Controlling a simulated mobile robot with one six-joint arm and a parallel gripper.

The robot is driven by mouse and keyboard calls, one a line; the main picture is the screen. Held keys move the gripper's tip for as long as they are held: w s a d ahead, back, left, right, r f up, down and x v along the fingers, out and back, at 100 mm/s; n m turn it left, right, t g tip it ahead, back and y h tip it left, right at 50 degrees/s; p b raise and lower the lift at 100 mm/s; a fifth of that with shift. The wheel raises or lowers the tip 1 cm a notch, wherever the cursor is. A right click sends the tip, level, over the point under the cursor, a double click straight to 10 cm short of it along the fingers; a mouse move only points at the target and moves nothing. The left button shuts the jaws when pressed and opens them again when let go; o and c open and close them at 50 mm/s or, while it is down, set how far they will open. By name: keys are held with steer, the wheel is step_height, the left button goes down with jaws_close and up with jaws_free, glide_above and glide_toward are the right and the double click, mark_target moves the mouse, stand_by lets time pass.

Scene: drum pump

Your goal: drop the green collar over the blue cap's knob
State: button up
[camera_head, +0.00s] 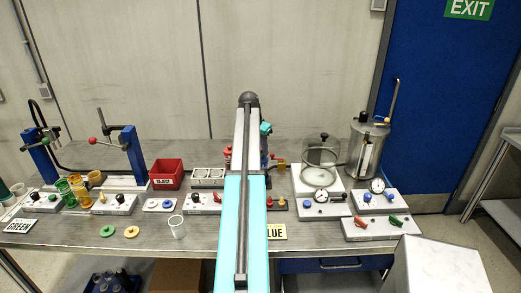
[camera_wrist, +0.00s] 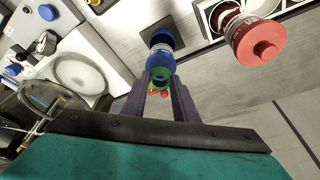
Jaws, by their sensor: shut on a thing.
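In the wrist view my gripper (camera_wrist: 160,90) is shut on the green collar (camera_wrist: 161,74), which shows as a small green ring at the fingertips. The blue cap (camera_wrist: 160,58) lies just beyond the collar, lined up with it in this view. I cannot tell whether the collar is around the cap's knob or only in front of it. In the head view my arm hides the cap and most of the gripper; a teal part of it (camera_head: 265,128) shows beside the arm.
A red-capped container (camera_wrist: 258,42) stands right of the blue cap. A clear glass vessel (camera_head: 320,165) and a metal drum (camera_head: 368,150) stand right of my arm. Some bench front is clear.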

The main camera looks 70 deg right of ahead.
steer(key=shift+f, duration=0.9)
stand_by(1.9)
steer(key=o, duration=1.6)
steer(key=shift+c, duration=0.2)
steer(key=shift+r, duration=0.15)
step_height(320, 180, up, 7)
steer(key=p, duration=0.3)
stand_by(0.5)
stand_by(0.5)
